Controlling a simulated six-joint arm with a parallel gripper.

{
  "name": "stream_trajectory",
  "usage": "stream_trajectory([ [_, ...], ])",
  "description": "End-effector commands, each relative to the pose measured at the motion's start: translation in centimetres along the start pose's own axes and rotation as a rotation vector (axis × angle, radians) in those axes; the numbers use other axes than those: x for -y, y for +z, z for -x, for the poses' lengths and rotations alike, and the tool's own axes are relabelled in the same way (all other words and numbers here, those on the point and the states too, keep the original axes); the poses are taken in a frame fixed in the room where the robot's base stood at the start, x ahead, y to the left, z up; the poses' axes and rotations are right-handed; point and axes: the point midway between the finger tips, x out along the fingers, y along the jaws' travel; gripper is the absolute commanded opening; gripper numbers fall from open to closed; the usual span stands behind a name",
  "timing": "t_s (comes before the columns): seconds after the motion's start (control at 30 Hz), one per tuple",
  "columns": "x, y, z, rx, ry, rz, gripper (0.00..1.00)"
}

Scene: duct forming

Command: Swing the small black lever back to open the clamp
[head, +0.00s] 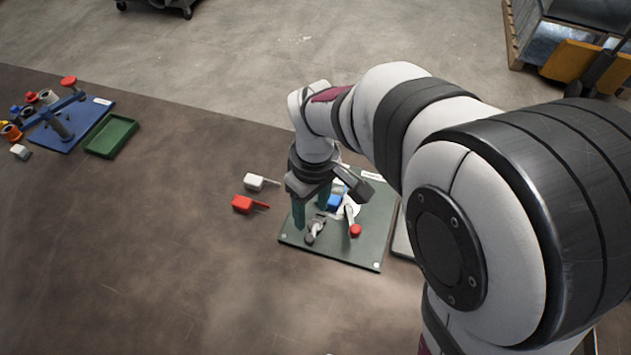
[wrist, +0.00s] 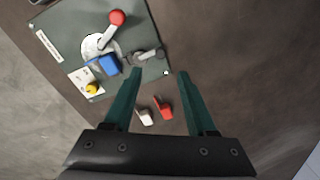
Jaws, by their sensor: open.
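A dark green plate (head: 350,252) carries a fixture and shows in the wrist view (wrist: 62,18). At its front left corner is a small clamp with a short grey-black lever (head: 314,232), seen also in the wrist view (wrist: 148,56). The lever lies low over the plate. My gripper (head: 311,210) is open and empty above the plate's left edge, its teal fingers pointing down. In the wrist view, my gripper's fingertips (wrist: 159,72) stand apart, with the lever just beyond them. I cannot tell the height gap. A blue block (wrist: 109,64) sits beside the clamp.
A red-knobbed lever (head: 355,231) rises on the plate right of the clamp. A yellow knob (wrist: 92,88) is on the plate. A white piece (head: 254,182) and a red piece (head: 242,203) lie left of the plate. A blue board (head: 72,128) and green tray (head: 111,136) are far left.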

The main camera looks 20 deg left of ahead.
Motion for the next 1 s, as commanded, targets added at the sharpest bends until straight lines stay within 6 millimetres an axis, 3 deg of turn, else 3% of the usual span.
stream_trajectory([
  [0.1, -0.1, 0.0, 3.0, -0.003, 0.003, 0.000, 0.57],
  [0.2, -0.1, 0.0, 4.6, -0.002, 0.002, 0.000, 0.57],
  [0.57, 0.0, 0.0, 5.5, 0.001, -0.001, 0.000, 0.57],
  [0.63, -0.2, 0.8, 5.8, -0.002, -0.002, -0.043, 0.57],
  [0.67, -0.5, 1.8, 6.2, -0.007, -0.004, -0.101, 0.57],
  [0.77, -1.0, 8.7, 8.0, -0.031, -0.029, -0.505, 0.57],
  [0.8, -0.5, 11.9, 8.4, -0.040, -0.046, -0.714, 0.57],
  [0.9, 1.9, 18.0, 8.1, -0.061, -0.088, -1.174, 0.57],
  [1.0, 4.2, 21.0, 7.1, -0.070, -0.121, -1.475, 0.57],
])
